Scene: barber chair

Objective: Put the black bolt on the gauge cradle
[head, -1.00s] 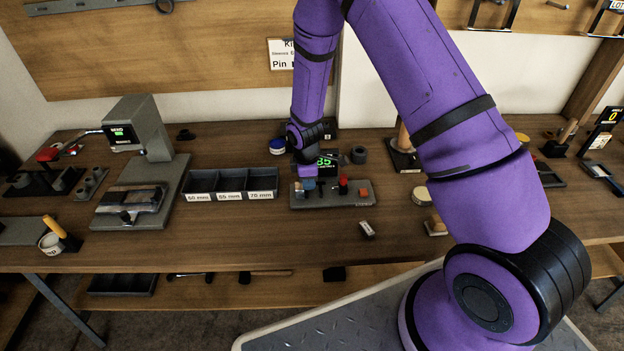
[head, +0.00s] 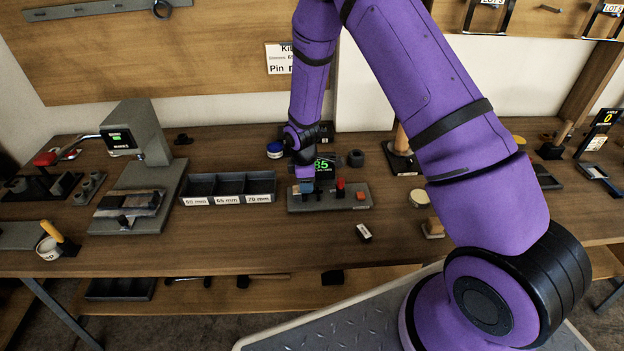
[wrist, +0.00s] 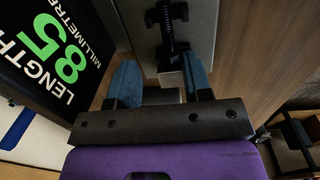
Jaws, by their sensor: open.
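The gauge (head: 345,204) is a grey base with black supports, a red-topped post and an orange block, on the bench at the middle. Its display (head: 324,167) reads 85; in the wrist view the display (wrist: 52,48) shows "LENGTH 85". The black bolt (wrist: 166,22), with a threaded shank, appears to lie on the gauge's black cradle support (wrist: 178,13). My gripper (wrist: 160,62) is open, its two blue fingers apart, with the bolt just beyond the fingertips. In the head view my gripper (head: 307,186) is low over the gauge's left part and hides much of the bolt.
A grey three-compartment bin (head: 229,188) with size labels stands left of the gauge. A grey press-like device (head: 140,145) is farther left. A small tag (head: 364,233) lies in front of the gauge, and a brown block (head: 433,227) is to its right. The front bench is mostly clear.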

